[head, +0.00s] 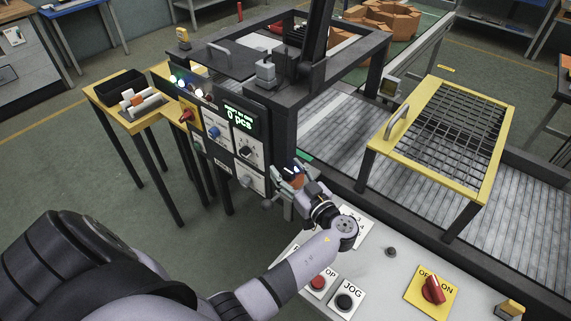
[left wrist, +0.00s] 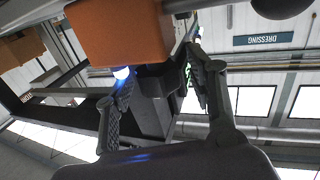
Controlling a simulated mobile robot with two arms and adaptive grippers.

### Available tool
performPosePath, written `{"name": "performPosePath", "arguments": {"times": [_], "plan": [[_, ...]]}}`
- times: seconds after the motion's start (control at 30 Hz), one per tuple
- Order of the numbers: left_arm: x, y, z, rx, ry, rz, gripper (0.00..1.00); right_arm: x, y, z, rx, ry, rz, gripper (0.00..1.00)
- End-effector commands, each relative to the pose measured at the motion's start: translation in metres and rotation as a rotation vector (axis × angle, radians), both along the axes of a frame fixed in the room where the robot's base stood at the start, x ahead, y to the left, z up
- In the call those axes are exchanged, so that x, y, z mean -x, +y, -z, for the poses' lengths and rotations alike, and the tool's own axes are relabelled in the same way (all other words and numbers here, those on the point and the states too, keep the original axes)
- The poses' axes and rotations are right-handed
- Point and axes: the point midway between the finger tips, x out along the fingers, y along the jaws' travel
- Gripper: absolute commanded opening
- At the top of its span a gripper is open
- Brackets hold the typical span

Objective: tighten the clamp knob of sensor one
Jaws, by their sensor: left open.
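My left gripper (head: 286,184) is at the near side of the dark machine post, low beside the control panel. In the left wrist view its two fingers (left wrist: 160,82) are apart, with no object clearly held between them. An orange block (left wrist: 118,32), perhaps sensor one, is close by the left finger, with a glowing blue-white light (left wrist: 121,72) under it. I cannot make out the clamp knob for certain. My right gripper is not in view.
The control panel (head: 222,134) with a "0 pcs" display stands left of the gripper. A white console (head: 385,285) with buttons and a red switch (head: 433,290) lies in front. A yellow-framed mesh guard (head: 450,130) stands over the conveyor (head: 520,200) at right.

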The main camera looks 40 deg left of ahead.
Motion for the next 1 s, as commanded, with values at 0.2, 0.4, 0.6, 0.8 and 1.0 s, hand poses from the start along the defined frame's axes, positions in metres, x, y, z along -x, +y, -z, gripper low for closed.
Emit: {"name": "performPosePath", "arguments": {"times": [0.2,0.4,0.6,0.8,1.0], "plan": [[0.0,-0.0002,0.0003,0.0,0.0,0.0,0.5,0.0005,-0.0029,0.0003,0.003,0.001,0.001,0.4],[-0.0002,-0.0001,0.0001,0.0,0.0,0.0,0.37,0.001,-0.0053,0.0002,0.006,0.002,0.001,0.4],[-0.0002,0.0,0.0,0.0,0.0,0.0,0.23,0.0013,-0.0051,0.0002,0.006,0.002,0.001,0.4],[-0.0002,0.0,-0.0002,-0.001,0.0,0.0,0.1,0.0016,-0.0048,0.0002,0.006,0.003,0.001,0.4],[-0.0002,0.0,-0.0002,-0.001,0.0,0.001,0.02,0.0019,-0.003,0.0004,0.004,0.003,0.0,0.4]]}}
